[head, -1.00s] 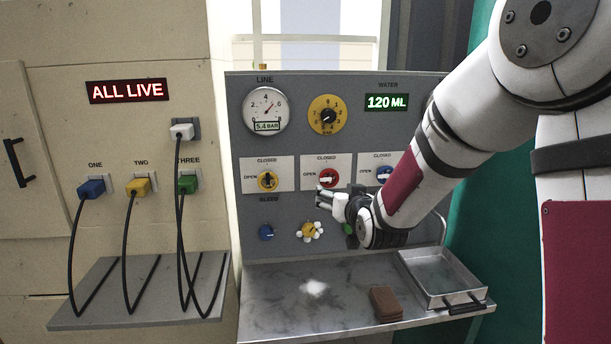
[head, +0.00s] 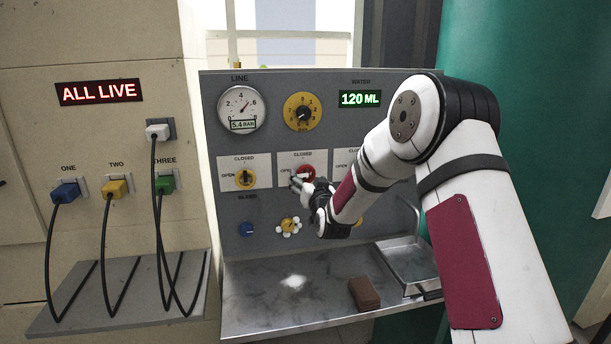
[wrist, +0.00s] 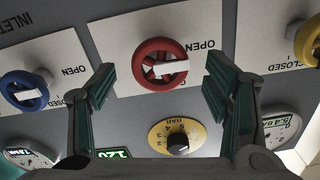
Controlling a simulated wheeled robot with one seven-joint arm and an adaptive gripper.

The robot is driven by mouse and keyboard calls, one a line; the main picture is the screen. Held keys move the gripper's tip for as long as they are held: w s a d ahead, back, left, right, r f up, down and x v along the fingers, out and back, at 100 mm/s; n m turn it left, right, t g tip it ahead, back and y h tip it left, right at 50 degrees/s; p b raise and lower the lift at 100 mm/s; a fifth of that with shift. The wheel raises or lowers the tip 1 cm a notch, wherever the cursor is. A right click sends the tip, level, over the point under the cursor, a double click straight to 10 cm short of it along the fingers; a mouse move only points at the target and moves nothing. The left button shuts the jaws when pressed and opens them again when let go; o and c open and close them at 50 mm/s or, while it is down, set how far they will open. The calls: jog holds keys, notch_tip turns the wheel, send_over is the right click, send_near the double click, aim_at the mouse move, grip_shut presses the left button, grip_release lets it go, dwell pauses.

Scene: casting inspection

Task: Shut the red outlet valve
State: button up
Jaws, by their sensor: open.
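The red outlet valve (head: 305,173) is a red round handwheel with a white lever bar, on a white plate marked OPEN and CLOSED. It also shows in the wrist view (wrist: 147,49), upside down, with the white bar pointing toward the OPEN label. My gripper (head: 303,188) is in front of the valve, partly covering it in the head view. In the wrist view my gripper (wrist: 160,82) is open, with one finger on each side of the red wheel and visible gaps between. I cannot tell how deep the fingertips reach.
A yellow valve (head: 246,179) sits left of the red one. A blue valve (wrist: 24,90) on the other side is hidden by my arm in the head view. A yellow dial (head: 303,111) is above. The shelf below holds a brown block (head: 364,293) and metal tray (head: 402,266).

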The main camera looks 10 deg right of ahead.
aim_at(306, 176)
jog(key=shift+w, duration=2.2)
jog(key=c, duration=1.2)
